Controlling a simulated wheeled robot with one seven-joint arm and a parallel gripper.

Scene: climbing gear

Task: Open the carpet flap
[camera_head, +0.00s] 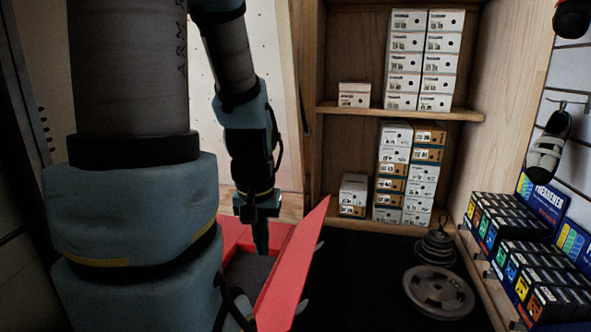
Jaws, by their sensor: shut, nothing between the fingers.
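A red flap (293,265) stands raised and tilted at the lower middle. Its top corner points up and to the right. To its left is a red-edged opening with a dark grey surface (247,272) inside. I take the red panel to be the carpet flap. My gripper (262,245) points down over the opening, just left of the flap, with its fingers shut and nothing held. I cannot tell whether it touches the flap. My own arm hides the left part of the opening.
Shelves (400,115) with stacked shoe boxes stand behind. Weight plates (438,291) lie on the dark floor to the right of the flap. Boxed freshener packs (520,250) fill a ledge at the right. Dark floor between flap and plates is clear.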

